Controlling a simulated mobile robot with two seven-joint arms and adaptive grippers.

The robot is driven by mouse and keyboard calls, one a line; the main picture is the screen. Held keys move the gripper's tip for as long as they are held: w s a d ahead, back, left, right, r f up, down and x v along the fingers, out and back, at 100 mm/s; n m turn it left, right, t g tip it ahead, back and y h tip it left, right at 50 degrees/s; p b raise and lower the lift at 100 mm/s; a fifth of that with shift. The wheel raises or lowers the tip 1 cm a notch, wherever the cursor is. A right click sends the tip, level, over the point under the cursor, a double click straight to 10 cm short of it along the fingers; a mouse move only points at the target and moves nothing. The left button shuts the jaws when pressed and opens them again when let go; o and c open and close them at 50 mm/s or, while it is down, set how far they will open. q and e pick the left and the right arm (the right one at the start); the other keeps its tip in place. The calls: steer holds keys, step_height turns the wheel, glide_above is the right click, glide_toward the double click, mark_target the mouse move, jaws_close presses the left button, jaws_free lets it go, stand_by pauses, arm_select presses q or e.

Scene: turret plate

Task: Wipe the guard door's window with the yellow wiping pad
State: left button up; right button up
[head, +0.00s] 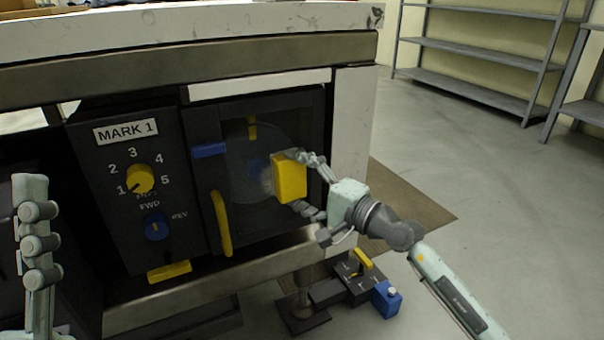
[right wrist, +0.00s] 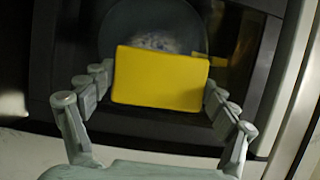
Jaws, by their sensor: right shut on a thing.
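The yellow wiping pad (head: 290,178) is held between the fingers of my right gripper (head: 308,187), in front of the right side of the guard door's window (head: 240,180). I cannot tell whether the pad touches the window. In the right wrist view the pad (right wrist: 160,78) sits between both fingers and covers the lower part of the round window (right wrist: 150,24). A pale smudge (right wrist: 155,43) shows on the window just above the pad. The dark guard door (head: 262,228) has a yellow handle (head: 222,224) at its left. My left gripper (head: 40,245) is at the left edge; its opening is unclear.
A black fixture with a blue block (head: 386,299) sits below the bench. Grey shelves (head: 470,90) stand at the back right, with open floor before them.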

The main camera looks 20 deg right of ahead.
mark_target(282, 178)
steer(key=shift+a+r+p, duration=0.1)
steer(key=shift+a+p, duration=0.35)
steer(key=shift+a, duration=0.6)
steer(key=shift+a+r+p, duration=0.1)
steer(key=shift+a+p, duration=0.65)
steer(key=shift+a, duration=0.15)
steer(key=shift+s+a+p, duration=0.1)
steer(key=shift+a+p, duration=0.4)
steer(key=shift+a, duration=0.5)
steer(key=shift+r+p, duration=0.7)
steer(key=shift+p, duration=0.05)
steer(key=shift+d+f+b, duration=0.15)
steer(key=shift+d+b, duration=0.25)
steer(key=shift+d, duration=0.1)
steer(key=shift+d+b, duration=0.5)
steer(key=shift+d, duration=0.35)
steer(key=shift+d+b, duration=0.3)
steer(key=shift+d, duration=0.35)
steer(key=shift+d+f+b, duration=0.15)
steer(key=shift+d+b, duration=0.9)
steer(key=shift+d, duration=0.05)
steer(key=shift+d+b, duration=0.5)
steer(key=shift+d, duration=0.2)
steer(key=shift+r, duration=0.2)
